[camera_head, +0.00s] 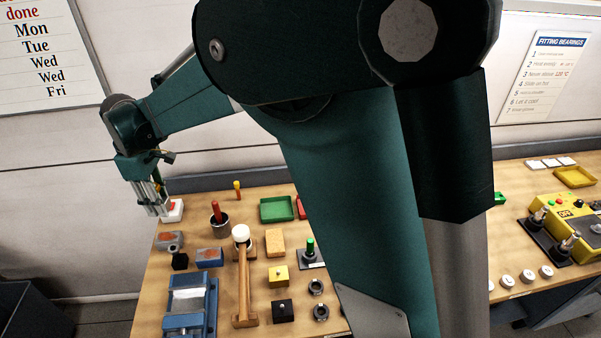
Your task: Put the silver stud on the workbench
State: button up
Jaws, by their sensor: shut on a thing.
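My gripper (158,213) is at the left back corner of the workbench (149,308), with its fingers pointing down. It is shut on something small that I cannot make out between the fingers. A bit of green shows by the fingers. I cannot tell the silver stud for certain anywhere in view. I cannot tell whether the tips touch the bench. My own arm hides the middle of the bench.
A red-handled thing in a metal cup (218,226), a mallet (244,280), a blue vise (190,302) and several small blocks crowd the bench's left part. A green tray (277,209) lies at the back. A yellow control box (575,214) stands at the right. Bare wood shows between things.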

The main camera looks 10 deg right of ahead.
jog(key=w+d+m, duration=0.3)
jog(key=w+d, duration=0.1)
jog(key=d, duration=0.6)
jog(key=w+d+m, duration=0.2)
jog(key=w+d, duration=0.3)
jog(key=d, duration=0.4)
jog(key=w+d+m, duration=0.3)
jog(key=w+d, duration=0.1)
jog(key=d, duration=0.6)
jog(key=w+d+m+p, duration=0.1)
jog(key=d+m, duration=0.7)
jog(key=d, duration=2.5)
notch_tip(320, 180, down, 11)
jog(key=shift+w+f, duration=0.1)
jog(key=shift+f, duration=3.05)
